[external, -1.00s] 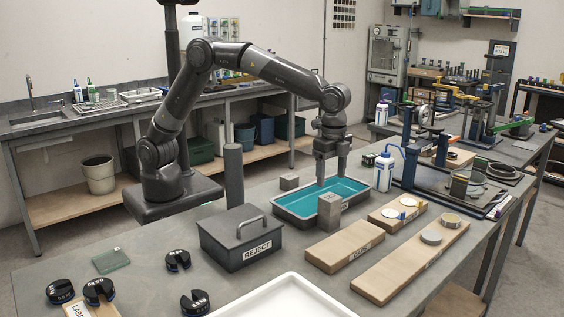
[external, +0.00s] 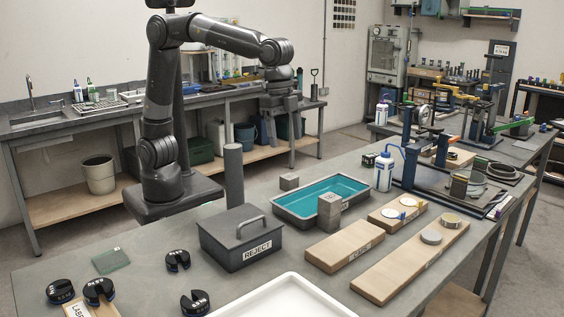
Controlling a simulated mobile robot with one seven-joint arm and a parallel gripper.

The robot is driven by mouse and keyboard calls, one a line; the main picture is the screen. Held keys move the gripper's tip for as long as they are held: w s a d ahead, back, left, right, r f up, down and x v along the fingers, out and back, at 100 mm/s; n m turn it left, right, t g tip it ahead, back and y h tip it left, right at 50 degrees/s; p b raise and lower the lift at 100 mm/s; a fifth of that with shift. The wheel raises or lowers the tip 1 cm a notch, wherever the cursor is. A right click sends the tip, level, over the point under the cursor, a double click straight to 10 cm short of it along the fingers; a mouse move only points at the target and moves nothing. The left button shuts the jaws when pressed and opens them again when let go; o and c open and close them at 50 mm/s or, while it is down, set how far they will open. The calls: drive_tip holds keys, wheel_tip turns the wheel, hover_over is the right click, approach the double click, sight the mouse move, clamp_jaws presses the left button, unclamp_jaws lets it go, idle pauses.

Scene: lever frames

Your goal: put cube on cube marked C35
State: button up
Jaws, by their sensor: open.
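A tall grey block (external: 329,212) stands upright in front of the blue-filled tray; it looks like two cubes stacked one on the other, though the seam is hard to make out. A small grey cube (external: 289,182) sits alone on the table behind the tray's left corner, with a small mark on it. No marking C35 can be read at this size. My gripper (external: 280,145) is raised to the back left of the tray, apart from the cubes. It is open and empty, with its fingers pointing down.
The tray (external: 284,213) holds teal liquid and has a partly hidden label. A grey REJECT box (external: 241,238) with a handle stands front left. Wooden boards (external: 345,246) lie front right. A white bottle (external: 384,172) and a blue fixture (external: 405,165) stand to the right.

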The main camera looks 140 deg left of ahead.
drive_tip(key=s+d+r+t, duration=0.2)
drive_tip(key=s+d+r, duration=0.1)
drive_tip(key=s+d, duration=0.85)
drive_tip(key=s+d+f+t, duration=0.1)
drive_tip(key=s+d+f, duration=0.1)
drive_tip(key=s, duration=0.6)
drive_tip(key=s+d+f+t, duration=0.1)
drive_tip(key=s+d+f, duration=0.1)
drive_tip(key=s+f, duration=0.2)
drive_tip(key=s, duration=0.3)
drive_tip(key=shift+s, duration=0.35)
